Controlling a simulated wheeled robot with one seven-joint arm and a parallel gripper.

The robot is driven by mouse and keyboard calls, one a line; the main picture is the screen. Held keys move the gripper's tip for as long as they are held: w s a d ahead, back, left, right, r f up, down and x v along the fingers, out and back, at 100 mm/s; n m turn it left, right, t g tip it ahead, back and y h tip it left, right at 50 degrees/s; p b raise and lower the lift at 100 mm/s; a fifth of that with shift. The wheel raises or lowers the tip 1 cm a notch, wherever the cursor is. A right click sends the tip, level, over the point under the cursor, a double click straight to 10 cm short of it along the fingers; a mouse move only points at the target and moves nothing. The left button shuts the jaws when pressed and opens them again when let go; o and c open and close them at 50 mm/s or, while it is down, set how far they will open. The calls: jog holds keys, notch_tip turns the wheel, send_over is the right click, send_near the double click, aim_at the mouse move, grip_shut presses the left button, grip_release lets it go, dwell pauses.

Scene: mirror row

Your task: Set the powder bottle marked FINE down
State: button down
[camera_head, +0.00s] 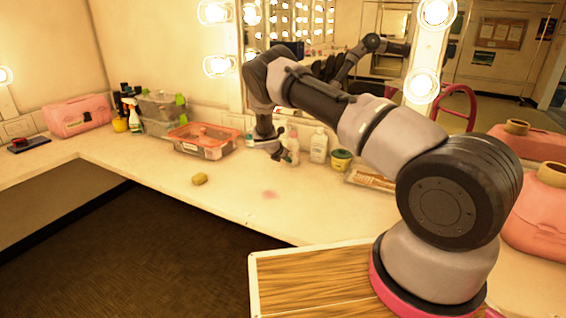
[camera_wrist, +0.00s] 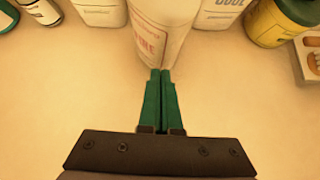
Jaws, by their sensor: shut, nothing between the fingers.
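The powder bottle marked FINE (camera_wrist: 158,28), pale with red lettering, is just past my fingertips at the top middle of the wrist view. It appears to stand on the counter; its top is out of that view. In the head view the pale bottle (camera_head: 293,146) is beside my gripper (camera_head: 281,156), partly hidden by it. My gripper (camera_wrist: 160,73) has its green fingers pressed together with nothing between them. The tips lie right in front of the bottle's lower part; I cannot tell whether they touch it.
A white bottle marked COOL (camera_wrist: 216,12) and a yellow jar with a green part (camera_wrist: 279,22) stand right of the bottle. Another white container (camera_wrist: 99,11) is left. A red-rimmed bin (camera_head: 203,140) and yellow sponge (camera_head: 200,179) sit on the counter (camera_head: 330,205), whose front is mostly clear.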

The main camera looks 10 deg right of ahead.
aim_at(296, 153)
jog(key=shift+w+d, duration=0.15)
jog(key=shift+d, duration=0.05)
jog(key=w+d, duration=0.4)
jog(key=w, duration=0.1)
jog(key=shift+w+d, duration=0.2)
jog(key=shift+d, duration=0.05)
